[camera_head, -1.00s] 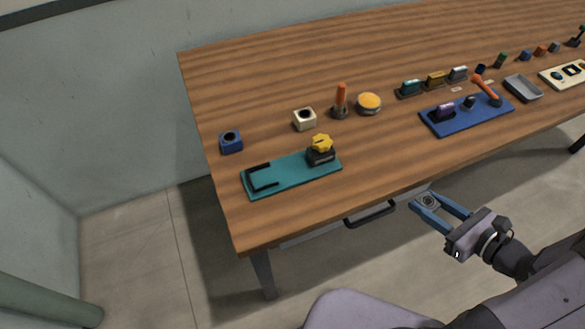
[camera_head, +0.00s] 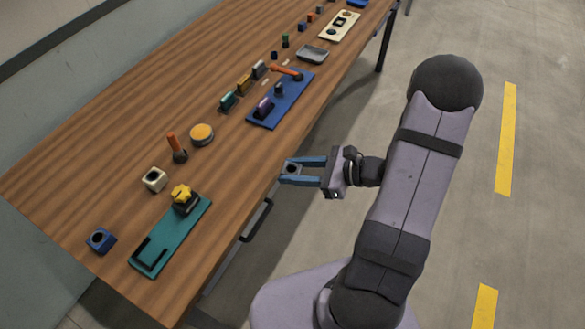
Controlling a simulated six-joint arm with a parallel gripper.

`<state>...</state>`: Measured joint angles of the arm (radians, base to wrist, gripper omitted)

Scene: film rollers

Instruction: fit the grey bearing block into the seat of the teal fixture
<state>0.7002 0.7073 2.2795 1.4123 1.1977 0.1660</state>
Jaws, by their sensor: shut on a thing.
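The teal fixture (camera_head: 192,232) lies near the front edge of the table at lower left. Its seat, a black U-shaped bracket (camera_head: 150,255), is empty at the near end, and a black clamp with a yellow star knob (camera_head: 182,194) stands at the other end. My gripper (camera_head: 289,170) has blue fingers shut on the grey bearing block (camera_head: 293,169), which shows a dark round hole. The fingers partly hide the block. It is right of the fixture, in view at the table's front edge, apart from the fixture.
A blue block (camera_head: 100,240) and a cream block (camera_head: 154,179), both with holes, stand near the fixture. An orange-handled tool (camera_head: 174,146) and a yellow-topped disc (camera_head: 202,134) are behind. A blue fixture (camera_head: 292,103) lies farther along. A drawer handle (camera_head: 257,220) juts from the table front.

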